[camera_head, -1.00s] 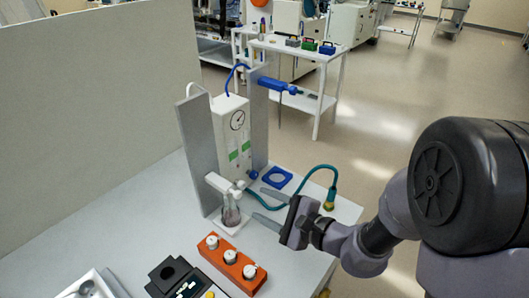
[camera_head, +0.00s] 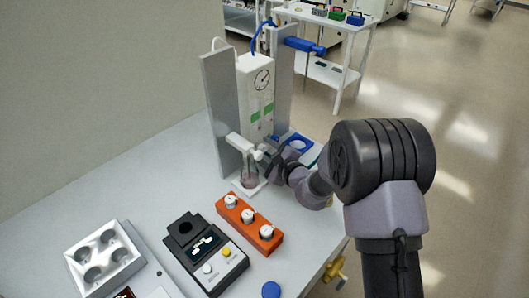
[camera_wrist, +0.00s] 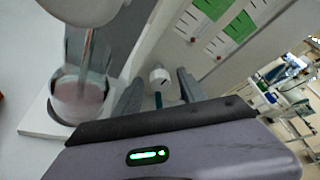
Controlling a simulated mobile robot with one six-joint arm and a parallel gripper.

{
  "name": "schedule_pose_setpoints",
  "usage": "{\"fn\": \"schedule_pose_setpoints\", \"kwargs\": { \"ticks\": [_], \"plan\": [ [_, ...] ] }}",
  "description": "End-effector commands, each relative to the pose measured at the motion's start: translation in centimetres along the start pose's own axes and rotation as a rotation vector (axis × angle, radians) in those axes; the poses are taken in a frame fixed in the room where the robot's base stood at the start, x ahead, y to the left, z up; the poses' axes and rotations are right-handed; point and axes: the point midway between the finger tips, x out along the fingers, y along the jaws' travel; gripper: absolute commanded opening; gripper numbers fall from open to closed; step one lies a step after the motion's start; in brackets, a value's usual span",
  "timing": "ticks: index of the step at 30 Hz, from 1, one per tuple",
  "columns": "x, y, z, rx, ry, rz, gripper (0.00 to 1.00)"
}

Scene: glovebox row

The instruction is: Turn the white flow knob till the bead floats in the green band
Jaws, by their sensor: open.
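The white flow panel (camera_head: 257,95) stands between grey uprights and carries a round gauge and two green bands (camera_head: 255,117). The green bands also show at the top of the wrist view (camera_wrist: 240,27). A small white knob (camera_wrist: 160,77) with a dark mark sits below the bands in the wrist view. My gripper (camera_wrist: 158,92) is open, with one finger on each side of the knob; I cannot tell whether they touch it. In the head view my gripper (camera_head: 268,160) is at the panel's foot and hides the knob.
A glass vessel (camera_wrist: 78,98) with pinkish liquid stands close left of my gripper under a white clamp. An orange rack (camera_head: 248,222) with white-capped vials, a black device (camera_head: 205,252) and a white tray (camera_head: 104,262) lie in front. A blue ring holder (camera_head: 298,144) is just behind.

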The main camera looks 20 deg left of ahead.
Motion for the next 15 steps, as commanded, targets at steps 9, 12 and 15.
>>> {"fn": "schedule_pose_setpoints", "kwargs": {
  "ticks": [9, 12, 15],
  "plan": [
    [0.29, -0.05, 0.03, 0.001, 0.0, 0.0, 0.44],
    [0.28, -0.05, 0.03, 0.0, 0.0, 0.0, 0.25],
    [0.27, -0.04, 0.02, 0.0, 0.0, 0.0, 0.05]
  ]
}}
